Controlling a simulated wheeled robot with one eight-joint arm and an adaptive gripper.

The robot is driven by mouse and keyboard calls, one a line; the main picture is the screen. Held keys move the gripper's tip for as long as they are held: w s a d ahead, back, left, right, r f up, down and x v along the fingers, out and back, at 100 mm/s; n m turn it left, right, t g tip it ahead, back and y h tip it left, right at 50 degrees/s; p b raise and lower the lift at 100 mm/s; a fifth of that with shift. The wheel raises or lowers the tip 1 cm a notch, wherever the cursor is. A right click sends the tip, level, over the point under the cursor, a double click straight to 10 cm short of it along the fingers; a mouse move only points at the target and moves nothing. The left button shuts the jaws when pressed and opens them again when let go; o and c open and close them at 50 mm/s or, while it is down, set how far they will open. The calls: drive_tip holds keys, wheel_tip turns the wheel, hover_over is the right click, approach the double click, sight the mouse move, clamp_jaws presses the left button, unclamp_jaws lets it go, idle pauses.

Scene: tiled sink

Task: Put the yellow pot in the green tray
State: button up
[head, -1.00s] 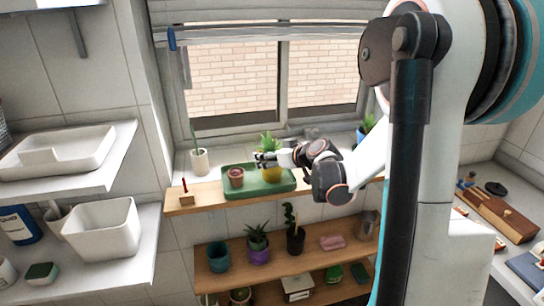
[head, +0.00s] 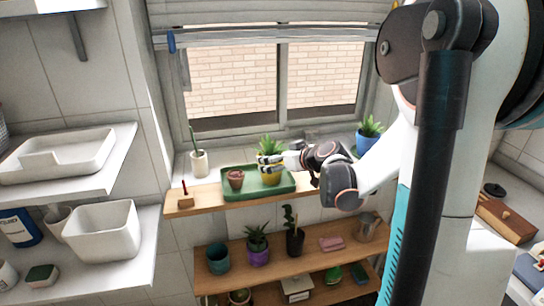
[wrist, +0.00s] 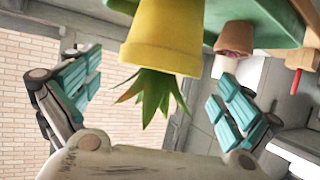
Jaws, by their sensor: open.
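The yellow pot (head: 271,179) with a spiky green plant stands in the right part of the green tray (head: 240,197) on the wooden shelf below the window. It also shows in the wrist view (wrist: 165,38), where the picture is upside down, with the tray (wrist: 275,20) behind it. My gripper (head: 265,164) is in front of the pot and partly covers it. In the wrist view my gripper (wrist: 152,82) is open, its teal-padded fingers spread wide on either side of the plant, with visible gaps to the pot.
A small terracotta pot (head: 236,179) is in the tray's left part. A white pot (head: 199,163) stands left of the tray, and a blue potted plant (head: 368,136) to the right. A red-handled tool (head: 185,195) sits on the shelf's left end. A lower shelf (head: 235,260) holds several plants.

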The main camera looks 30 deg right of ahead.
drive_tip(key=a+p+v, duration=0.1)
drive_tip(key=v, duration=0.7)
drive_tip(key=shift+s+d, duration=0.3)
drive_tip(key=shift+d, duration=0.15)
